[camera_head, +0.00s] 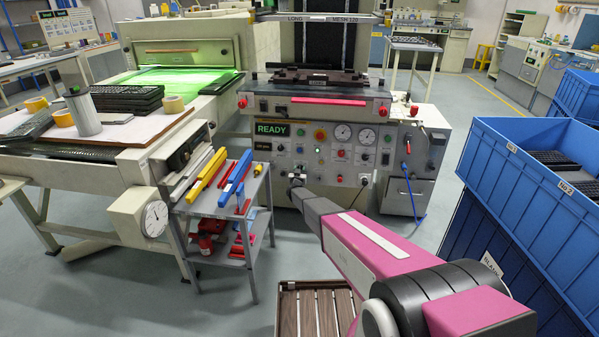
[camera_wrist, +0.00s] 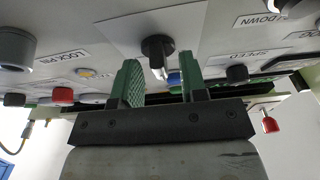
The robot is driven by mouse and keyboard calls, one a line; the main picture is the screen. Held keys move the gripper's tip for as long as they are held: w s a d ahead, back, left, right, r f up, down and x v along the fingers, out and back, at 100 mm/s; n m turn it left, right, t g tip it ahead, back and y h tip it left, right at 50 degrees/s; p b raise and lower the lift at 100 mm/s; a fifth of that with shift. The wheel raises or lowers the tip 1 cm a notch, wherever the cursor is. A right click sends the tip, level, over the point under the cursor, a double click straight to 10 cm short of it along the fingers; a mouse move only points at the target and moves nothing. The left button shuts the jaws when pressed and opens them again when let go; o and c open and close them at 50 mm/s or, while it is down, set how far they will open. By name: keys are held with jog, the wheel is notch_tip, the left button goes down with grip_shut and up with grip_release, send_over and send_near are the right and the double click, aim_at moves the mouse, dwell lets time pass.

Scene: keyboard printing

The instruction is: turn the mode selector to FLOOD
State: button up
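A black rotary knob (camera_wrist: 157,46) with a pale pointer or tip sits on a light plate in the wrist view. No MODE or FLOOD lettering is legible by it, so I cannot confirm it is the mode selector or read its setting. My gripper (camera_wrist: 165,85) has green pads spread apart, with nothing held between them. The knob lies just beyond the gap between the pads and appears apart from them. In the head view my gripper (camera_head: 297,181) is at the lower left of the control panel (camera_head: 325,172), hiding part of it.
A green READY display (camera_head: 272,129), gauges and several buttons crowd the panel. In the wrist view, a red knob (camera_wrist: 63,95) and a black knob (camera_wrist: 237,73) flank the gripper. A tool cart (camera_head: 228,215) stands left of my arm; blue crates (camera_head: 515,180) stand right.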

jog(key=v, duration=1)
jog(key=shift+s, duration=0.4)
jog(key=shift+r, duration=0.1)
